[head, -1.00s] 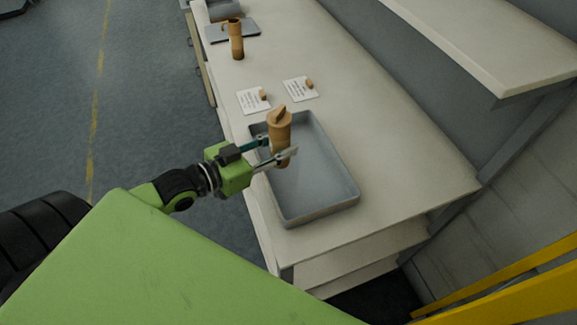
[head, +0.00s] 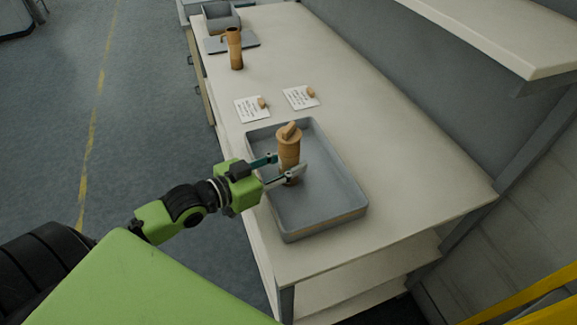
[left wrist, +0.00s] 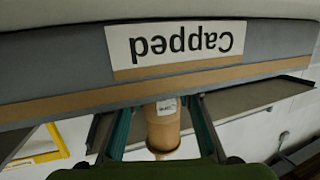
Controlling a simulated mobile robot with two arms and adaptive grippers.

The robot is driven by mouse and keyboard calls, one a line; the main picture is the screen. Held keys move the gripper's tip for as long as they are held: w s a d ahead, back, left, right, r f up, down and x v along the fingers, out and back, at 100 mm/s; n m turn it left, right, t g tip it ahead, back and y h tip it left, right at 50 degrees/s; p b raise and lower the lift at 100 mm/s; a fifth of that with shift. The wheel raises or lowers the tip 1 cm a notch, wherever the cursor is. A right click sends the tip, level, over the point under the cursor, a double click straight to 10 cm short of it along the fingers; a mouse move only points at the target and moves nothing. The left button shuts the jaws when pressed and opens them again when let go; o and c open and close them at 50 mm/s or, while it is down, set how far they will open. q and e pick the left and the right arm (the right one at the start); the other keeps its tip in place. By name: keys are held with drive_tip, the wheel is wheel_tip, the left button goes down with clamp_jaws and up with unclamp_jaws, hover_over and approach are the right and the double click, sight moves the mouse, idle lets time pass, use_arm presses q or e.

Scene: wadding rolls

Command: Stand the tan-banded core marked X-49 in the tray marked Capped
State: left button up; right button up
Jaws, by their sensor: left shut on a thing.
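A tan cylindrical core (head: 289,153) stands upright within the walls of a shallow grey tray (head: 318,218). A tan piece sits on its top end. My left gripper (head: 288,172) is shut on the core from the left, at its lower part. In the left wrist view the core (left wrist: 163,128) shows between the fingers (left wrist: 160,125), with a small white label too small to read. The word Capped appears upside down on a label (left wrist: 175,44) on the grey wall close to the camera. Whether the core touches the tray floor I cannot tell. My right gripper is out of view.
Two white cards (head: 251,109) (head: 300,97) with small tan pieces lie behind the tray. Another tan core (head: 235,49) stands farther back by a grey plate (head: 247,40) and grey box (head: 220,17). The bench (head: 385,150) is clear right of the tray. A shelf (head: 500,35) overhangs at upper right.

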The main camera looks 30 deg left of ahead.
use_arm(q)
drive_tip(key=o, duration=1.1)
drive_tip(key=v, duration=1.2)
drive_tip(key=shift+r, duration=0.1)
